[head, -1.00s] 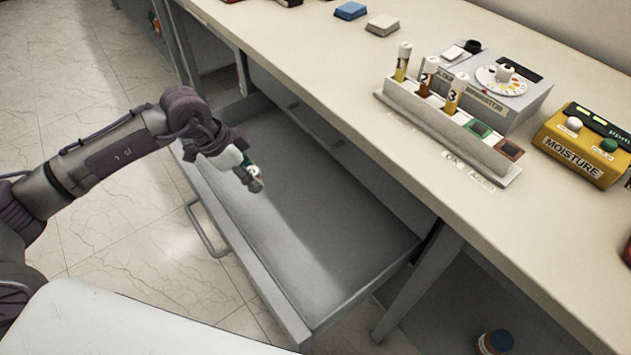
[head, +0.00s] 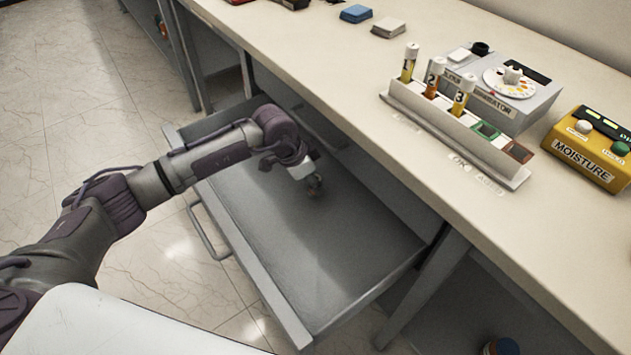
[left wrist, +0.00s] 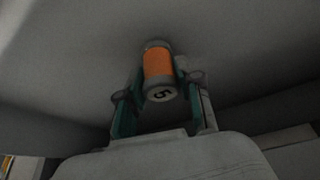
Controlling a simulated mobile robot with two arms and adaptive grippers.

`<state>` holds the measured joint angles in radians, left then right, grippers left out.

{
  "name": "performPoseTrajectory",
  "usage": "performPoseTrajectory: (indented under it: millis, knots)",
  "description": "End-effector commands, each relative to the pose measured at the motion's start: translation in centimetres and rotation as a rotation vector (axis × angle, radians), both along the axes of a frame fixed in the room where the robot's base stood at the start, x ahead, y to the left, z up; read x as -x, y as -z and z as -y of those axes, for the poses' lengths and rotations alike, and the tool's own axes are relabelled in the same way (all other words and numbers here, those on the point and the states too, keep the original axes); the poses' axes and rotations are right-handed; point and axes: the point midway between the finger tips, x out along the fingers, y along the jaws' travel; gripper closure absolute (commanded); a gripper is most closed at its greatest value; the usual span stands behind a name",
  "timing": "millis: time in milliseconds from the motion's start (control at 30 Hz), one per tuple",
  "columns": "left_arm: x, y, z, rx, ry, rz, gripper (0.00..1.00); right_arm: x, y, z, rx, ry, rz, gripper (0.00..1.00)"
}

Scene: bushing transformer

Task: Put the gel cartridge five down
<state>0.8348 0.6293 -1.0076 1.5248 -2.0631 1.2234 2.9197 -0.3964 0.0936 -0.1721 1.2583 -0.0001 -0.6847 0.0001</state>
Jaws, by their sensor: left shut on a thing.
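The gel cartridge five (left wrist: 159,72) is a small cylinder with an orange band and a pale end marked 5. In the left wrist view it sits between the two fingers of my left gripper (left wrist: 160,85), which is shut on it. In the head view my left gripper (head: 314,186) is over the inside of the open grey drawer (head: 310,250), near its middle. The cartridge is small and dark there, and I cannot tell whether it touches the drawer floor. My right gripper is not in view.
The drawer is pulled out under a long bench (head: 330,50) and looks empty around the gripper. On the bench stand a rack (head: 450,130) with numbered vials, a grey dial device (head: 510,100) and a yellow moisture meter (head: 590,150). A jar (head: 500,346) stands low at the right.

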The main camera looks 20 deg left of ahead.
Motion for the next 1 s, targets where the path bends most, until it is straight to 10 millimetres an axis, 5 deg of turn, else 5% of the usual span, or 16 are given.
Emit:
performPoseTrajectory:
  millis: [367, 400, 533, 833, 1000]
  knots:
    - [-0.3, 0.6, 0.3, -0.001, 0.000, 0.001, 1.00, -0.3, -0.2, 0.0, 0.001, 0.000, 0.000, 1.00]
    - [-0.3, 0.6, 0.3, -0.001, 0.000, 0.001, 0.62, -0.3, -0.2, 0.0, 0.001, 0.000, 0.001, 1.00]
    - [-0.3, 0.6, 0.3, -0.001, 0.000, 0.001, 0.40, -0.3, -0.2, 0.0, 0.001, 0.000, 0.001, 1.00]
    - [-0.3, 0.4, 0.3, -0.001, 0.000, 0.001, 0.40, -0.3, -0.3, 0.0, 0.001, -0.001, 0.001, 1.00]
    - [0.1, -1.3, -0.3, 0.000, -0.002, 0.002, 0.40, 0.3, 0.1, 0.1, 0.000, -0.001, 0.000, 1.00]
